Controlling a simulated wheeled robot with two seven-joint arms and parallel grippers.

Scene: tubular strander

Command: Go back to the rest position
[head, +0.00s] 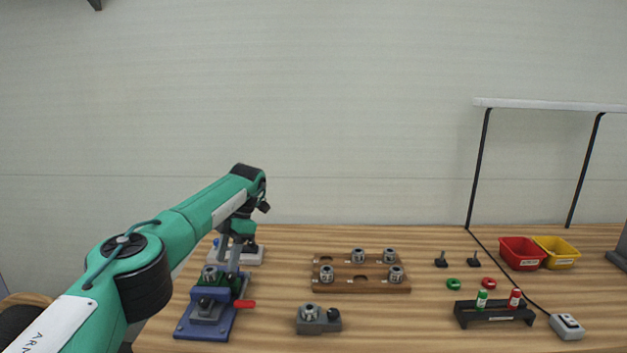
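My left arm reaches in from the left, and its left gripper (228,268) points down over the blue fixture (188,323) at the left of the table. Its two grey fingers show a gap between them, and I see nothing held in it. The fingertips are close to the fixture's green part and a round metal piece (210,272); I cannot tell whether they touch. My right gripper is out of view.
The wooden table (400,335) carries a wooden rack (345,286) with several metal pieces, a grey block (318,320), a black stand (494,317) with green and red bottles, a red bin (522,254) and a yellow bin (557,253). A lamp frame (478,170) rises at the right.

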